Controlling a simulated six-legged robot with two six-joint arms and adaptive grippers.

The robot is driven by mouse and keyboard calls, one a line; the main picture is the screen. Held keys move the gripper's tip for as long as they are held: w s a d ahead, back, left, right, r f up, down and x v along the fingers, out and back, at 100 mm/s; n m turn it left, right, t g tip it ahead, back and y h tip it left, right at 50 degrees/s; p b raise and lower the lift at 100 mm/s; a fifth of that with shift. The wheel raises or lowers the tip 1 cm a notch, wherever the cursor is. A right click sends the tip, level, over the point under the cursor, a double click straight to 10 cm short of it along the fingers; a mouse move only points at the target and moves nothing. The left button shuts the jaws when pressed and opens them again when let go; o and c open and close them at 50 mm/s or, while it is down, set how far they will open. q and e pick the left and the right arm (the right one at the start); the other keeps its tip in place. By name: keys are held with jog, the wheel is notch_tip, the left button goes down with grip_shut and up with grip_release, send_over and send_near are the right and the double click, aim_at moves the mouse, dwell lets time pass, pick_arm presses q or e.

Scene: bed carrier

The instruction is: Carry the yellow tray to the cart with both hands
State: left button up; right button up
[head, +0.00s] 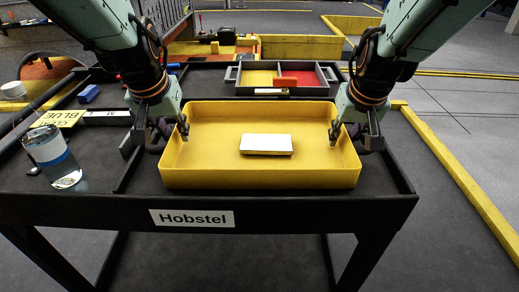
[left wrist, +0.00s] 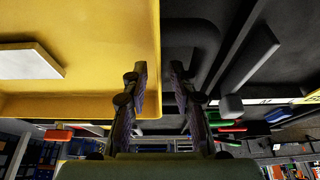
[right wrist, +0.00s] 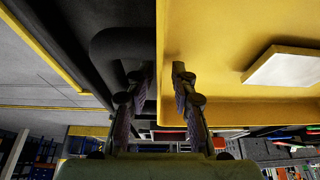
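The yellow tray (head: 262,179) sits level on a black table-like stand labelled Hobstel (head: 320,205), near its front edge. A white-topped block (head: 266,144) lies inside the tray. My left gripper (head: 164,134) is at the tray's left wall, one finger inside and one outside; in the left wrist view (left wrist: 157,78) the fingers are apart with gaps beside the wall. My right gripper (head: 354,136) straddles the right wall the same way; the right wrist view (right wrist: 163,78) shows its fingers apart. I cannot make out which thing is the cart.
A glass of water with a blue band (head: 52,158) stands left of the tray. A grey divided box (head: 283,90) with yellow and red compartments sits behind it. A blue block (head: 88,94) lies at back left. A yellow floor barrier (head: 460,175) runs along the right; grey floor lies beyond.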

pick_arm(q)
jog(key=v, duration=0.7)
jog(key=shift+s+r, duration=0.15)
jog(key=shift+r, duration=0.05)
pick_arm(e)
jog(key=shift+r, duration=0.1)
jog(key=v, duration=1.2)
jog(key=shift+s, duration=0.1)
